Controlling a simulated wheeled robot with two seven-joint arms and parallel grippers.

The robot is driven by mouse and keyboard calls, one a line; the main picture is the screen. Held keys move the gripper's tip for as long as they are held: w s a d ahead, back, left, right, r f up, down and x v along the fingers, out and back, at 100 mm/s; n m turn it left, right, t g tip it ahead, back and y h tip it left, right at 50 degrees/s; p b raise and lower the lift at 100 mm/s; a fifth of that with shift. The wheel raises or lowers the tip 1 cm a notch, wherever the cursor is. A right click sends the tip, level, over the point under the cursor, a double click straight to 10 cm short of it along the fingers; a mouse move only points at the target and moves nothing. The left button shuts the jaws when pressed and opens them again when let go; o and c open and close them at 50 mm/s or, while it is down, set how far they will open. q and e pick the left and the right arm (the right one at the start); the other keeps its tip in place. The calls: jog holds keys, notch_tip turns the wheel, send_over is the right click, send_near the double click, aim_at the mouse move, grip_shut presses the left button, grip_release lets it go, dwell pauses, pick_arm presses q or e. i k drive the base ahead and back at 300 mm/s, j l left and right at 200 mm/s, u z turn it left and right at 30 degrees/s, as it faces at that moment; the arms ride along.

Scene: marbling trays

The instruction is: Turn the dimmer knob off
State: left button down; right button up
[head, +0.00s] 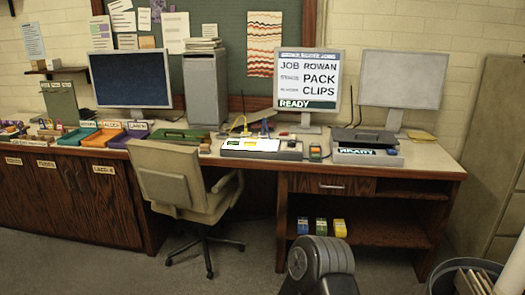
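I cannot make out a dimmer knob in the head view. A long wooden desk (430,165) runs along the wall. On it a small dark box (315,152) with coloured faces stands right of a grey unit with a lit white panel (250,145). Further right is a flat grey device (366,157) with a green-lettered display. These are too small to show whether any bears a knob.
An office chair (177,180) stands before the desk. A grey ribbed object (320,258) is at the bottom centre. A bin (465,275) and a tall cabinet (490,145) are at the right. Monitors (131,78) line the desk's back. Floor at left front is clear.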

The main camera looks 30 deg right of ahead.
aim_at(291, 143)
jog(key=i+l+z, duration=0.1)
jog(key=z, duration=1.05)
jog(key=i+j+z, duration=0.2)
jog(key=i+z, duration=0.2)
jog(key=i+j+z, duration=0.8)
jog(key=i+j, duration=0.3)
jog(key=j, duration=0.15)
jog(key=i+j, duration=0.3)
jog(key=j, duration=0.15)
jog(key=i+j, duration=0.3)
jog(key=j, duration=0.15)
